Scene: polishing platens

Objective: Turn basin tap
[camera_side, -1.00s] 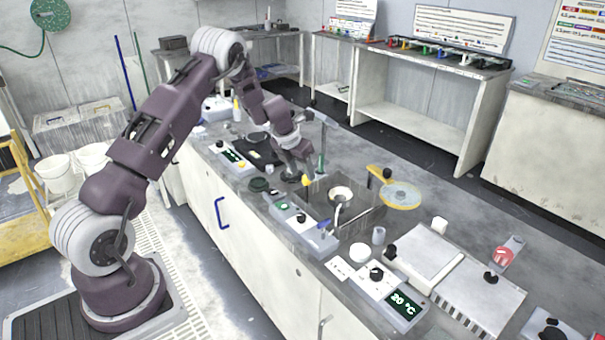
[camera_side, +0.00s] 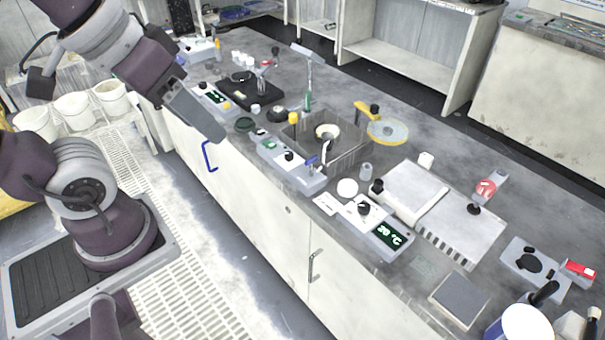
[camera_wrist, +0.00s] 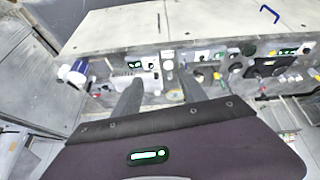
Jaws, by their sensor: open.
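The basin (camera_side: 352,153) is a square grey sink set in the counter, with a round white dish inside. A curved metal spout (camera_side: 325,156) with a blue lever (camera_side: 311,161) stands at its front edge; this looks like the tap. My gripper (camera_side: 213,128) is at the counter's front edge, left of the basin and well apart from the tap. In the wrist view, the two grey fingers (camera_wrist: 158,82) are spread with nothing between them. The tap is too small to make out there.
A tall post with a green base (camera_side: 307,98) stands behind the basin, and a yellow knob (camera_side: 293,118) at its left corner. A yellow-rimmed disc (camera_side: 387,132) lies to its right. A control box (camera_side: 289,160) sits in front. The floor grating (camera_side: 190,270) is clear.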

